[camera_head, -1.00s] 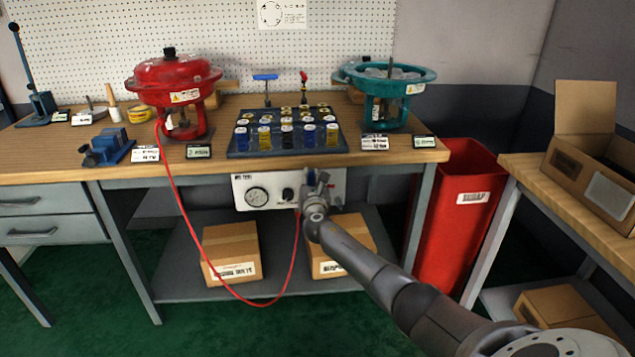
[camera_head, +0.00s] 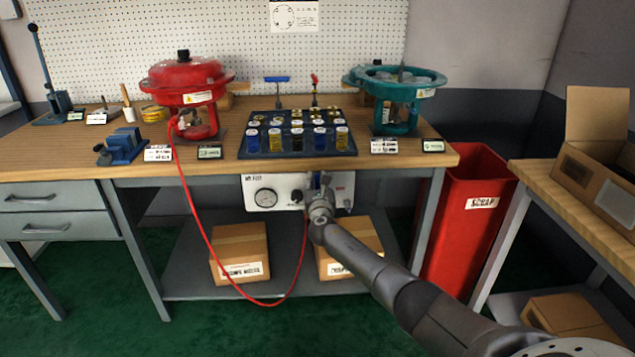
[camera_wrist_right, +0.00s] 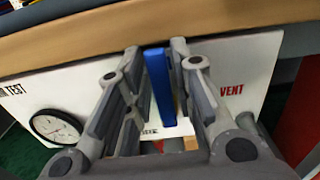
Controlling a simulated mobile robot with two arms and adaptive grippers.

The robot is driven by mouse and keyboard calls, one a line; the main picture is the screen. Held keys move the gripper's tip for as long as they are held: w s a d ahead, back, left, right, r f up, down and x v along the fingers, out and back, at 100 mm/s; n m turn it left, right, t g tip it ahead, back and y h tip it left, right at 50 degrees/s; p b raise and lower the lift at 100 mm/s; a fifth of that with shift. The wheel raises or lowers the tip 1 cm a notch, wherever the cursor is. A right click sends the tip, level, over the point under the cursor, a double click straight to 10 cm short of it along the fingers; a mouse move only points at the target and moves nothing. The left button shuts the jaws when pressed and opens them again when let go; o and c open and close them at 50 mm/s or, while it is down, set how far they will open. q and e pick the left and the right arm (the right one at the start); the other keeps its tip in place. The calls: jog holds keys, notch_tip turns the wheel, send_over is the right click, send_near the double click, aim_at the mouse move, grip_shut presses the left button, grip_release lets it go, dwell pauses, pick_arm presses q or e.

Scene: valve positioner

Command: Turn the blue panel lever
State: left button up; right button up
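The blue panel lever (camera_wrist_right: 160,88) stands near upright on the white panel (camera_head: 277,204) under the bench top. In the right wrist view it lies between the two fingers of my right gripper (camera_wrist_right: 157,60). The fingers are apart, one on each side of the lever; a narrow gap shows on the left, and contact on the right cannot be told. In the head view my right gripper (camera_head: 319,192) is in front of the panel's right half and hides part of it. My left gripper is not in view.
The panel carries a round gauge (camera_head: 265,198) and a black knob (camera_head: 296,196). The wooden bench edge (camera_wrist_right: 200,22) is just above my right gripper. A red hose (camera_head: 205,235) hangs in front of the bench. A red scrap bin (camera_head: 462,225) stands to the right.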

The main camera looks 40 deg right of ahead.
jog(key=shift+o, duration=0.6)
jog(key=shift+r, duration=0.1)
jog(key=shift+v, duration=0.85)
jog(key=v, duration=1)
jog(key=shift+s+a, duration=0.15)
